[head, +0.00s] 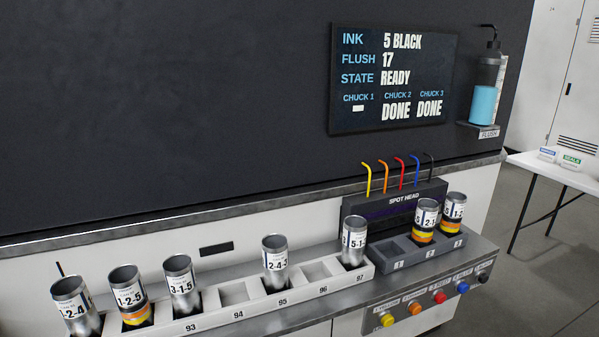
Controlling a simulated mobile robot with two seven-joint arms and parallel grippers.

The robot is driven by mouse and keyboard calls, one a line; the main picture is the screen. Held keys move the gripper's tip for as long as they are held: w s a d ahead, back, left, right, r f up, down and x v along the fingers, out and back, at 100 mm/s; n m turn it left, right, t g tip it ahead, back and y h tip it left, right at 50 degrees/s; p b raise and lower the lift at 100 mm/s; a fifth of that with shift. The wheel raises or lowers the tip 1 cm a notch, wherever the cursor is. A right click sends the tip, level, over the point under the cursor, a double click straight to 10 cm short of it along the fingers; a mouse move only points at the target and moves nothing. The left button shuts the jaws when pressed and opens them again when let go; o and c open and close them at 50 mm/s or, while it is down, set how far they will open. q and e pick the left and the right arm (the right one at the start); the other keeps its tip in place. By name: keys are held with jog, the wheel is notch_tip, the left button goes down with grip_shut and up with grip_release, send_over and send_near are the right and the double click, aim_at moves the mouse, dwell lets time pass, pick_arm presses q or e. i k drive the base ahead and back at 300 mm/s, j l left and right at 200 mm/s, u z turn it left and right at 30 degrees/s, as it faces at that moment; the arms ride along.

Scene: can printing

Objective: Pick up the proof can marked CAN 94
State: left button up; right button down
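Several silver cans with white labels show in the head view; the small can numbers on them are too small to read, so I cannot tell which is CAN 94. In the grey-white rack (210,322), the slot marked 94 (234,293) is empty. A can (180,283) stands at slot 93, another (275,261) at 95 and another (354,243) at 97. Two cans with orange and yellow bands stand in the spot head (403,205), one at chuck 2 (425,218) and one at chuck 3 (455,211). Neither gripper is in view.
Slot 96 (318,268) and chuck 1 (391,252) are empty. A can with an orange band (128,294) and a plain one (75,305) stand further left. The screen (392,79) reads READY, with DONE under chucks 2 and 3. Coloured buttons (439,298) line the front.

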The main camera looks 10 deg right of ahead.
aim_at(426, 215)
jog(key=l+z, duration=0.1)
jog(key=z, duration=0.3)
jog(key=i+l+z, duration=0.1)
jog(key=z, duration=0.7)
jog(key=i+l, duration=0.05)
